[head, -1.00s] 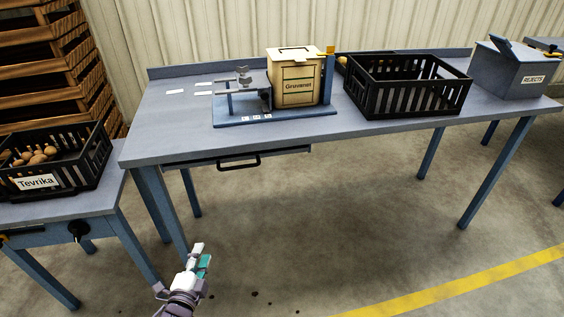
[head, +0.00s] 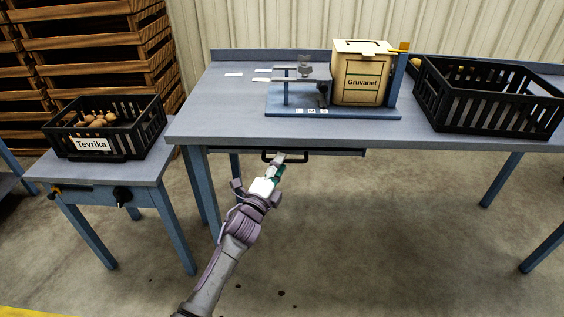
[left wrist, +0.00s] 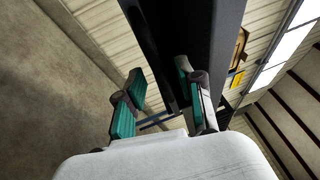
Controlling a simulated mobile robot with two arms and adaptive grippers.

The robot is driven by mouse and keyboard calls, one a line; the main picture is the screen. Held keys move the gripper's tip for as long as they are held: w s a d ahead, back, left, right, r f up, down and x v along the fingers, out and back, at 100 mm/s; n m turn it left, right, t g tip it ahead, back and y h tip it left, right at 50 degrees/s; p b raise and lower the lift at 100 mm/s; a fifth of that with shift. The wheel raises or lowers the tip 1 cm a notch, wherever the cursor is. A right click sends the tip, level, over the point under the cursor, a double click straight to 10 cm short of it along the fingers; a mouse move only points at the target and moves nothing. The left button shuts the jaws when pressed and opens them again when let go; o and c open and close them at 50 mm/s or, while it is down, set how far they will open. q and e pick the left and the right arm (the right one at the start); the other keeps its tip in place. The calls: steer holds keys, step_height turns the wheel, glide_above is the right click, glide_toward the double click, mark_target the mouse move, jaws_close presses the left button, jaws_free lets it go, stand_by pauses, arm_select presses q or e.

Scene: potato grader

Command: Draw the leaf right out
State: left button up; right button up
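The leaf (head: 338,153) is a thin grey panel directly under the top of the long blue-grey table, with its front about level with the table edge. A black bar handle (head: 267,157) is on its front. My left gripper (head: 279,170) is just in front of and below the handle, overlapping it in the head view. In the left wrist view my left gripper (left wrist: 160,80) has its two teal-padded fingers well apart. A dark bar runs up between and beyond them; I cannot tell whether they touch it. My right gripper is not in view.
On the long table (head: 215,115) stand a grader fixture (head: 285,113), a Gruvanet box (head: 362,85) and an empty-looking black crate (head: 480,112). A lower side table (head: 60,170) at left carries the Tevrika crate (head: 125,143) of potatoes. The floor before the leaf is clear.

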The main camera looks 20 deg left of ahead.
arm_select(q)
steer(key=shift+x, duration=0.95)
jaws_close()
